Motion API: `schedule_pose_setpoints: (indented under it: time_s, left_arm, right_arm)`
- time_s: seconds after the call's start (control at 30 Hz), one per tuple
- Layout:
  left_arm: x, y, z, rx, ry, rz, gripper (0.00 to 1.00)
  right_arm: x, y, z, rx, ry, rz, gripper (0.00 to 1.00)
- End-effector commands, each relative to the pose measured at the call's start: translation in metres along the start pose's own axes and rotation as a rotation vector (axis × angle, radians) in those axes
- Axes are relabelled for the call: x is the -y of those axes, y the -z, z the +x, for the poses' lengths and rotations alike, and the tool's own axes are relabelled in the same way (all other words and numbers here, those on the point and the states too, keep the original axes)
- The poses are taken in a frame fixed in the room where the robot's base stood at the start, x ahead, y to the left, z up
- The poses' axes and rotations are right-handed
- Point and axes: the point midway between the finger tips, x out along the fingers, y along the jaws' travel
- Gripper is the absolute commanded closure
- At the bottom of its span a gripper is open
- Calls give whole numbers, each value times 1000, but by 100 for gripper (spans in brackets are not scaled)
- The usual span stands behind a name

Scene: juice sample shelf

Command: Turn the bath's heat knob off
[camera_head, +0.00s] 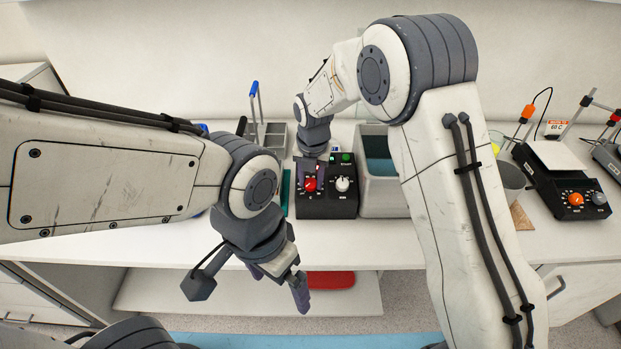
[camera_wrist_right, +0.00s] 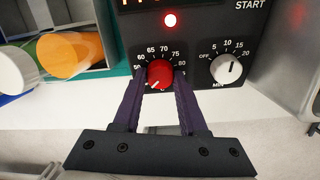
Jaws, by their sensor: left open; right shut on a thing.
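The black control box (camera_head: 327,209) of the bath stands on the bench beside the grey water bath (camera_head: 379,203). Its red heat knob (camera_head: 310,185) sits left of the white timer knob (camera_head: 342,184). In the right wrist view, my right gripper (camera_wrist_right: 159,82) is shut on the red knob (camera_wrist_right: 159,72), one purple finger on each side. The knob's white mark points to the lower left, and the fingers hide part of the scale. A red lamp (camera_wrist_right: 170,20) glows above it. My left gripper (camera_head: 300,285) is open and empty, in front of the bench edge.
A black device with an orange knob (camera_head: 575,199) stands at the right. A grey divided tray (camera_head: 272,138) is behind the box on the left. Orange and white caps (camera_wrist_right: 68,54) lie left of the knob in the wrist view. Bare bench lies in front of the box.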

Motion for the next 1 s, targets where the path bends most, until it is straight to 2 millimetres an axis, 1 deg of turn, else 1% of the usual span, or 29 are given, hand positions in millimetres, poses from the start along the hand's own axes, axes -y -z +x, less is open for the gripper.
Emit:
schedule_pose_setpoints:
  time_s: [0.5, 0.53, 0.6, 0.9, 1.0]
  left_arm:
    - [0, 0, -1, 0, 0, 0, 0]
    - [0, 0, -1, 0, 0, 0, 0]
    - [0, 0, -1, 0, 0, 0, 0]
    - [0, 0, 0, 0, 0, 0, 0]
    - [0, 0, 2, 0, 0, 0, 0]
  right_arm:
    - [0, -1, -1, 4, 1, -19, 100]
    - [0, -1, -1, 3, 1, -19, 51]
    - [0, -1, -1, 3, 1, -19, 28]
    - [0, 0, -1, 2, 2, -18, 28]
    - [-1, -1, -6, 4, 0, -18, 28]
